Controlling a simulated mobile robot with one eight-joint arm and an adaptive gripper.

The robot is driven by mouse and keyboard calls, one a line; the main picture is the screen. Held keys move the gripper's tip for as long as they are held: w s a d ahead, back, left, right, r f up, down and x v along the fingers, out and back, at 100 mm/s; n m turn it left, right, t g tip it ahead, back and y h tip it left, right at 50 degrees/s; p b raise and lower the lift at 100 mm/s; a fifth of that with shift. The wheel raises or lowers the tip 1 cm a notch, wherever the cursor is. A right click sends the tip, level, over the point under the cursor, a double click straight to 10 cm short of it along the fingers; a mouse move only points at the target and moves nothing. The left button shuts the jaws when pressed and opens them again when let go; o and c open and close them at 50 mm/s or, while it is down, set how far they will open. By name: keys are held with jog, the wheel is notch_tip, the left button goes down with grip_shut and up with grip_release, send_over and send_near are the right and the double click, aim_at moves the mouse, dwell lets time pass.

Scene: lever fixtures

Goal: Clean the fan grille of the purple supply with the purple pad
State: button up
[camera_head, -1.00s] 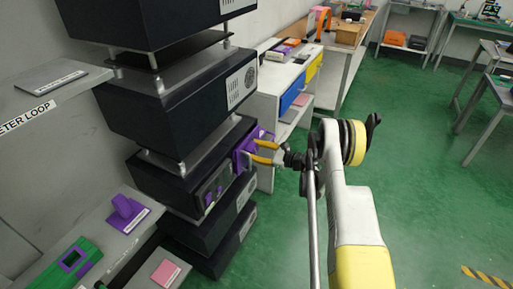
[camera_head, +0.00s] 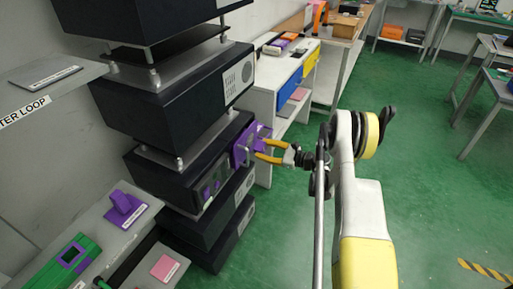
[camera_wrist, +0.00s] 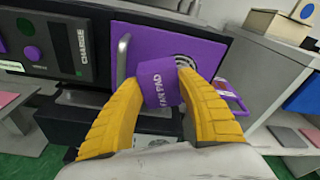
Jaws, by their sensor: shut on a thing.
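The purple supply is a dark box in the rack with a purple front panel (camera_head: 242,148), which also shows in the wrist view (camera_wrist: 128,45) with a metal handle at its left. Its round fan grille (camera_wrist: 185,61) is partly hidden behind the pad. My gripper (camera_wrist: 161,84), with yellow fingers, is shut on the purple pad (camera_wrist: 161,82), labelled "FAN PAD". The pad is in front of the panel, over the left part of the grille; I cannot tell whether they touch. In the head view my gripper (camera_head: 261,150) is at the panel, and the pad is hard to make out.
Dark rack units stand above and below the supply. A dark "CHARGE" panel (camera_wrist: 60,42) is left of the purple panel. A purple block (camera_head: 123,204) sits on the left shelf. Green floor is open at right.

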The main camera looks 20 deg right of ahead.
jog(key=shift+s+d, duration=0.2)
jog(key=shift+s, duration=0.05)
jog(key=shift+f+v, duration=0.2)
jog(key=shift+v, duration=1.3)
jog(key=shift+d, duration=0.15)
